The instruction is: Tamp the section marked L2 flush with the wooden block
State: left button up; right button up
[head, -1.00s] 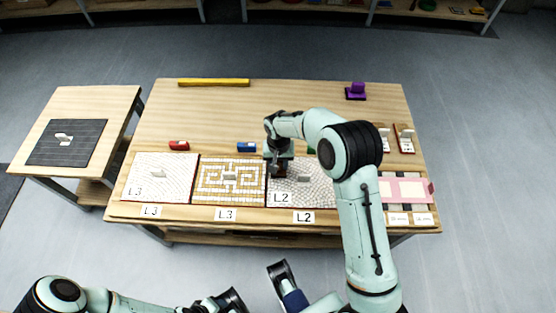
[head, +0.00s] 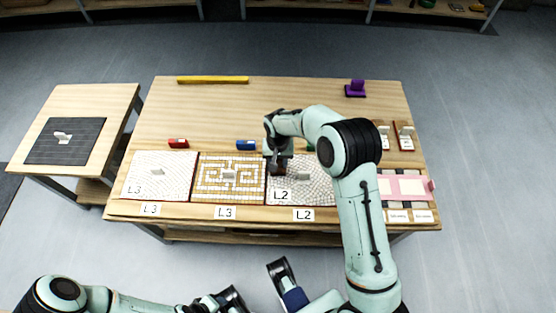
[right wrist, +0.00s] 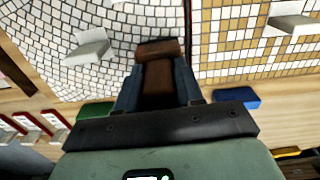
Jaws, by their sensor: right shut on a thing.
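The L2 panel (head: 310,190), a whitish mosaic of small tiles with a grey upright handle (head: 303,177), lies on the wooden table, partly hidden by my right arm. My right gripper (head: 278,168) points down over its back left corner. In the right wrist view the gripper (right wrist: 158,85) is shut on the brown wooden block (right wrist: 158,62), whose end is over or on the white tiles near the panel's edge. I cannot tell whether it touches them. My left gripper (head: 225,301) is low at the front, away from the table; its jaws are unclear.
Two L3 panels, one white (head: 160,178) and one with a tan maze pattern (head: 228,180), lie to the left. Red (head: 178,143) and blue (head: 246,145) blocks stand behind them. A yellow bar (head: 213,80) and purple piece (head: 356,89) are at the back. The table's back middle is clear.

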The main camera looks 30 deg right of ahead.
jog(key=shift+f+b, duration=0.3)
jog(key=shift+f, duration=0.25)
dwell(0.7)
jog(key=shift+r+p, duration=2.5)
jog(key=shift+r, duration=1.15)
